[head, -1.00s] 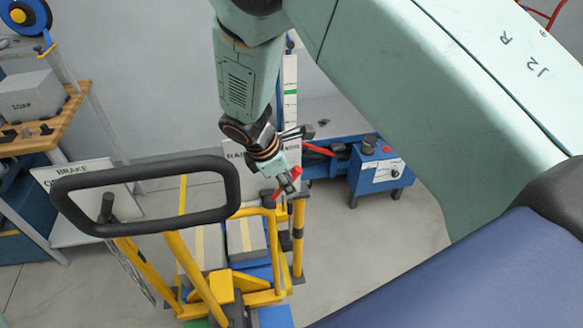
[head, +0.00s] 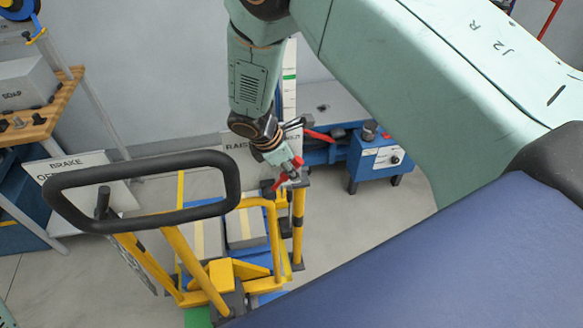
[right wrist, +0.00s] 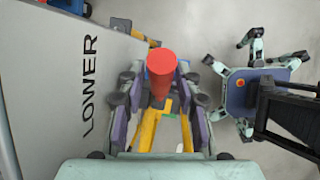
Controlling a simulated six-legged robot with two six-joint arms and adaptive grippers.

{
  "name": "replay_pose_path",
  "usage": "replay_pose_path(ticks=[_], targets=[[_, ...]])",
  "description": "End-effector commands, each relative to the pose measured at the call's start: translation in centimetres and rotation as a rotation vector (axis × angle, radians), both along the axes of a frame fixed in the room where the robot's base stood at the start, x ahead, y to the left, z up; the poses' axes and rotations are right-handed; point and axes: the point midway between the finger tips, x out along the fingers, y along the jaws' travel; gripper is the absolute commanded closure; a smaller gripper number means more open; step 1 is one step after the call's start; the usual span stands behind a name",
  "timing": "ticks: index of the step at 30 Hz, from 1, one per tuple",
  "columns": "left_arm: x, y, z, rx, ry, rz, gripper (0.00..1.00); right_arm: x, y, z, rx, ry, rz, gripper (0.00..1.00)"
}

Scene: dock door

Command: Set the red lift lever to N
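The red lift lever (right wrist: 161,75) shows in the right wrist view as a round red knob between my right gripper's two fingers. My right gripper (right wrist: 158,92) is open around it, and I cannot tell whether either finger touches it. In the head view my right gripper (head: 288,178) is at the top of the yellow-framed lift cart (head: 272,235), with red showing at its fingers. A white sign (head: 237,140) stands behind it, reading RAISE and partly hidden by my arm. The word LOWER is on the sign (right wrist: 90,85) in the right wrist view. My left gripper is not in view.
A black loop handle (head: 145,163) rises at the cart's left. A blue machine (head: 378,157) with a red bar stands behind. A BRAKE sign (head: 75,170) and a wooden shelf (head: 55,105) with a grey SOAP box (head: 25,85) are at left.

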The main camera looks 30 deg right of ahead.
Motion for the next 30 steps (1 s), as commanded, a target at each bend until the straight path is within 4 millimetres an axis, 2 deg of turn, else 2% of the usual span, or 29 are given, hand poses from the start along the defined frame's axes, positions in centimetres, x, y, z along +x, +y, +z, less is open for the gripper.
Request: replay_pose_path(ticks=[4,13,25,30], targets=[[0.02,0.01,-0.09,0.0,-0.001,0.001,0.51,0.1,-0.52,-1.01,0.0,0.001,0.0,0.66],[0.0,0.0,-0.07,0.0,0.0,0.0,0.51,0.28,-0.63,-1.16,0.0,-0.001,0.0,0.66],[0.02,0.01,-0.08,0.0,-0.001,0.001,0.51,0.35,-0.54,-1.18,0.001,-0.002,0.001,1.0],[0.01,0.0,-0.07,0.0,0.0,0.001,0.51,0.29,-0.61,-1.16,-0.001,0.0,0.0,1.0]])
